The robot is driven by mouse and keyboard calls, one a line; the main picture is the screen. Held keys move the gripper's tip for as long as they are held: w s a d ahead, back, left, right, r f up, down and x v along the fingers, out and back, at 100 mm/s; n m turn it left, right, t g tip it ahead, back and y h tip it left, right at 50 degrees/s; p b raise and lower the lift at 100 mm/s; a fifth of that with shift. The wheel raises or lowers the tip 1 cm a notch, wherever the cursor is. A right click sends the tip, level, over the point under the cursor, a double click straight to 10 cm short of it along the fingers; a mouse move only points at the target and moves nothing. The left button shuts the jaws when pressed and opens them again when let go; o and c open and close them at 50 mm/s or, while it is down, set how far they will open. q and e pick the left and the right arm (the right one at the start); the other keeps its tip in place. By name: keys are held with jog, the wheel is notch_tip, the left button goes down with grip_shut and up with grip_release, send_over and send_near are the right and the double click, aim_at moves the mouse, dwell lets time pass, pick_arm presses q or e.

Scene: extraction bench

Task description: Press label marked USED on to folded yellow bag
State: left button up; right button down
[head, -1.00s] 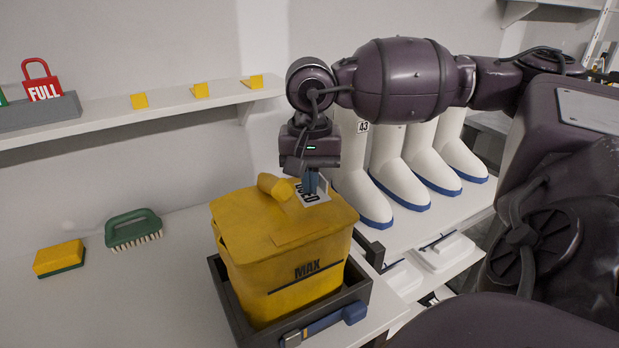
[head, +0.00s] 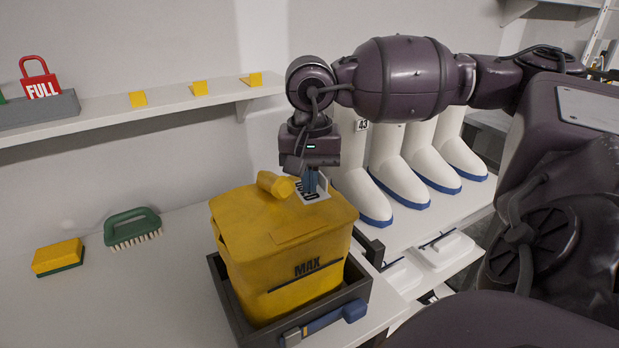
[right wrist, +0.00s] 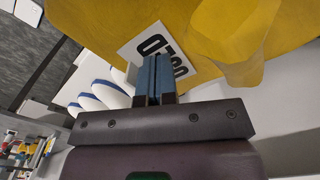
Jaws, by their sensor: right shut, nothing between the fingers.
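The folded yellow bag (head: 290,235) stands upright in a dark tray, with MAX printed on its front. A white label (head: 318,194) marked USED lies on the bag's top near its back right edge; it also shows in the right wrist view (right wrist: 180,48), partly hidden by my fingers. My right gripper (head: 311,186) points down over the label with its blue fingers shut and nothing held between them. In the right wrist view my fingertips (right wrist: 154,60) overlap the label; they look to be touching it or very close. My left gripper is not in view.
A green brush (head: 132,226) and a yellow sponge (head: 58,256) lie on the left. White boots (head: 400,180) stand behind right. A red FULL padlock (head: 40,86) is on the shelf.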

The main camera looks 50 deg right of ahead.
jog(key=shift+s+f, duration=0.1)
dwell(0.4)
jog(key=shift+r+p, duration=1.1)
jog(key=shift+r, duration=2.5)
